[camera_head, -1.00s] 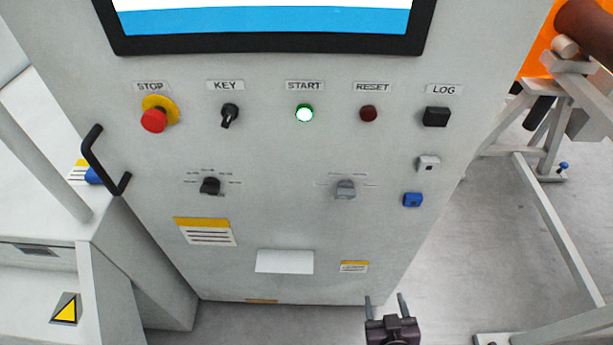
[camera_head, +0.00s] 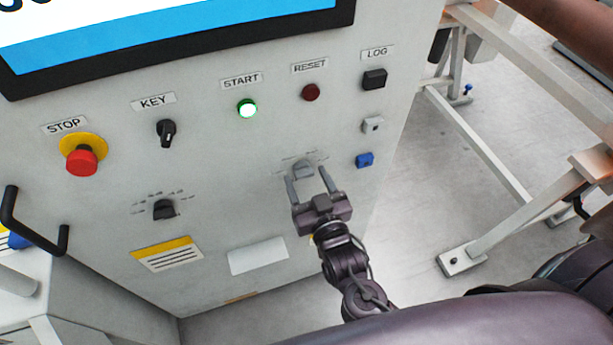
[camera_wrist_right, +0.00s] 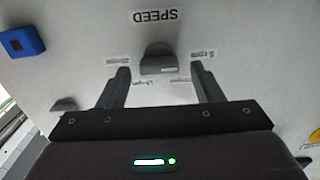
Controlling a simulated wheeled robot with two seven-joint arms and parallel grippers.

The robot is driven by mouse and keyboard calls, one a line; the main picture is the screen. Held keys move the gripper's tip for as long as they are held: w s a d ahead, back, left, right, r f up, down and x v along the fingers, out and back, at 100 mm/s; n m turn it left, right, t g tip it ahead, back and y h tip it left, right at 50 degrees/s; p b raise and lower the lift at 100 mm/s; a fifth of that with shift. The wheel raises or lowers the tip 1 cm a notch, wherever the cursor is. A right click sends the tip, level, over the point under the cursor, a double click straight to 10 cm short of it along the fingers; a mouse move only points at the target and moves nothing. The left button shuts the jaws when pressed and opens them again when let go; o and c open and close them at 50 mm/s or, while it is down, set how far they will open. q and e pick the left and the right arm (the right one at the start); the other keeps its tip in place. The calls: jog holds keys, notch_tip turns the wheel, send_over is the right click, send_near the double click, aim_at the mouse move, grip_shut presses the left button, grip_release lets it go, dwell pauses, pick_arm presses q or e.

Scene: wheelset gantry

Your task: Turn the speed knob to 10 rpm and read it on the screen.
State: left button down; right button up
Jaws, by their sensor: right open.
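The grey speed knob (camera_head: 303,170) is on the cabinet's front panel, below the START and RESET row. It also shows in the right wrist view (camera_wrist_right: 158,60), under an upside-down SPEED label (camera_wrist_right: 156,15). My right gripper (camera_head: 307,177) is open, with its fingers pointing at the panel on either side of the knob. In the right wrist view the fingertips (camera_wrist_right: 160,70) stand apart from the knob. The screen (camera_head: 180,30) is only partly in view at the top, with a blue band and a cut-off bit of dark text. My left gripper is out of view.
The panel carries a red STOP button (camera_head: 82,158), a KEY switch (camera_head: 167,132), a lit green START button (camera_head: 247,108) and a second black knob (camera_head: 164,209). A blue square fitting (camera_head: 364,160) is right of the speed knob. A white frame (camera_head: 490,165) stands at the right.

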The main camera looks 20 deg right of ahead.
jog(key=shift+w, duration=0.2)
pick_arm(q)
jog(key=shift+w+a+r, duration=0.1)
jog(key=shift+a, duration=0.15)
pick_arm(e)
jog(key=shift+c, duration=0.3)
jog(key=c, duration=0.9)
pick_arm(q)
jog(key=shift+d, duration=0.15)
pick_arm(e)
jog(key=shift+c, duration=0.2)
jog(key=shift+m, duration=0.3)
jog(key=m, duration=0.5)
jog(key=shift+d+p, duration=0.15)
jog(key=shift+p, duration=0.25)
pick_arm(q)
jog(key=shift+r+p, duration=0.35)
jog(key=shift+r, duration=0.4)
pick_arm(e)
jog(key=m, duration=0.6)
jog(key=shift+d+f, duration=0.1)
